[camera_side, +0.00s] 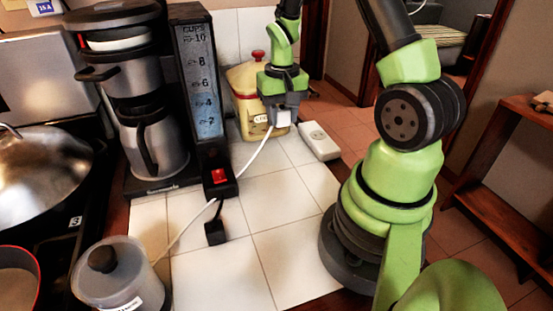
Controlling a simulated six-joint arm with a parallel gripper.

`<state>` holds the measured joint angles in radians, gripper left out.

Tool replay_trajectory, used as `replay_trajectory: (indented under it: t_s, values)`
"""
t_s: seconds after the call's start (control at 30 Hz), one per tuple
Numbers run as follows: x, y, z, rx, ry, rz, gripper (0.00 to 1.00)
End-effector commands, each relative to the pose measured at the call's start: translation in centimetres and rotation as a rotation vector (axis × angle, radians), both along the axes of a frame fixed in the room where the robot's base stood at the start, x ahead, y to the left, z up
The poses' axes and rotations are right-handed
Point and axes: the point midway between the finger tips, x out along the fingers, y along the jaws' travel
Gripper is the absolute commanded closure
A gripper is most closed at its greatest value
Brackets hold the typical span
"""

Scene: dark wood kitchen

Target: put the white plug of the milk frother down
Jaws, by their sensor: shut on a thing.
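My gripper (282,110) points down above the white tiled counter, in the upper middle of the view. It is shut on the white plug (283,118), whose lower part shows below the fingers. A white cable (256,154) runs from the plug down and left, past the coffee maker, toward the milk frother (121,278). The frother is a grey, translucent pot with a dark lid knob at the lower left. A white socket block (318,141) lies on the counter just right of and below the plug; the plug appears apart from it.
A coffee maker (188,110) with a red switch stands at left. A black plug (215,231) lies on the tiles. A yellow jar (243,95) stands behind my gripper. A pan lid (40,175) covers the stove side. The front middle tiles (285,262) are clear.

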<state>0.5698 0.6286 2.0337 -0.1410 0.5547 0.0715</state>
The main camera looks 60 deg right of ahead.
Motion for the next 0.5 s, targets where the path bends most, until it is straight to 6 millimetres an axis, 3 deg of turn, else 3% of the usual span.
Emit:
replay_trajectory:
  t_s: [0.1, 0.2, 0.5]
  values:
    - [0.5, 2.5, 0.3, 0.001, 0.001, 0.005, 1.0]
    - [0.6, 3.4, -0.4, 0.001, 0.004, 0.001, 1.0]
    - [0.6, 3.5, -5.2, 0.002, 0.004, -0.003, 1.0]
